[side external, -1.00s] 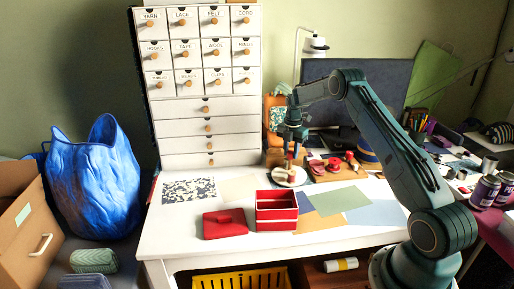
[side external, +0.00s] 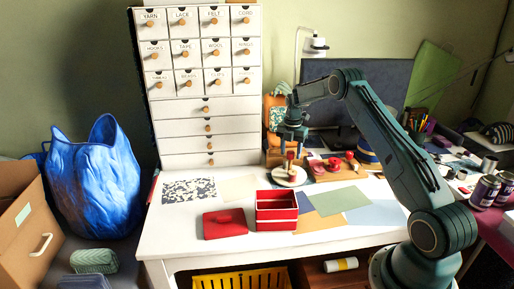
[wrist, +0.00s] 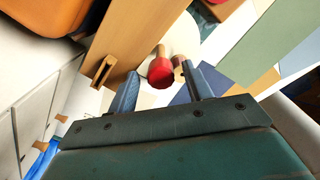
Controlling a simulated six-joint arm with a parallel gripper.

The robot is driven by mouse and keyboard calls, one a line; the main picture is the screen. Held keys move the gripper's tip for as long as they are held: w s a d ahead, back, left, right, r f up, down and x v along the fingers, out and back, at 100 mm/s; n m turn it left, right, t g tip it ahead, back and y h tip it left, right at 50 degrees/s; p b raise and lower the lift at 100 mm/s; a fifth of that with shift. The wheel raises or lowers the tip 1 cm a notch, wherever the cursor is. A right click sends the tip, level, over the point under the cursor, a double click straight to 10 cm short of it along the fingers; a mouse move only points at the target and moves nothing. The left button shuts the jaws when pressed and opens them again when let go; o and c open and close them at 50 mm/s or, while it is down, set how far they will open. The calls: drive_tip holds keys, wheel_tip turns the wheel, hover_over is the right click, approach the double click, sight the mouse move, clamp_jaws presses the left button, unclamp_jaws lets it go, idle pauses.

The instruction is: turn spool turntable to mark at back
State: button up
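The spool turntable is a pale round disc (side external: 285,177) on the back of the white desk, left of a wooden board. A post with a red top (side external: 290,155) stands up from it. In the wrist view the disc (wrist: 186,36) shows behind a red knob (wrist: 160,73), and a small wooden peg (wrist: 179,64) shows beside the knob. My gripper (side external: 291,146) is above the turntable, pointing down. In the wrist view its fingers (wrist: 161,76) are apart, with the red knob between their tips and no clear contact. I cannot make out the mark at the back.
A wooden board with red items (side external: 335,168) is close on the right. An orange bag (side external: 275,105) and a drawer cabinet (side external: 205,105) stand behind and left. A red box (side external: 277,218) and red lid (side external: 225,224) lie in front. Bare desk (side external: 180,222) is at front left.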

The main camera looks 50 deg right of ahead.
drive_tip(key=shift+r, duration=0.1)
wheel_tip(320, 180, up, 14)
idle(0.9)
drive_tip(key=shift+a, duration=0.1)
drive_tip(key=s+a+r+m+t, duration=0.1)
drive_tip(key=s+a+r+m, duration=0.4)
drive_tip(key=a+r, duration=0.5)
drive_tip(key=s+a+r+m+t, duration=0.2)
drive_tip(key=s+a+r+m, duration=0.5)
drive_tip(key=a, duration=0.6)
drive_tip(key=s+a+f+m+t, duration=0.1)
drive_tip(key=s+a+f+m, duration=0.1)
drive_tip(key=s+a, duration=0.4)
drive_tip(key=s+a+f+m+t, duration=0.1)
drive_tip(key=s+a+m, duration=0.4)
drive_tip(key=s, duration=0.9)
drive_tip(key=shift+s+a+f+t, duration=0.25)
drive_tip(key=shift+a+f+t, duration=0.05)
drive_tip(key=shift+a+f, duration=0.3)
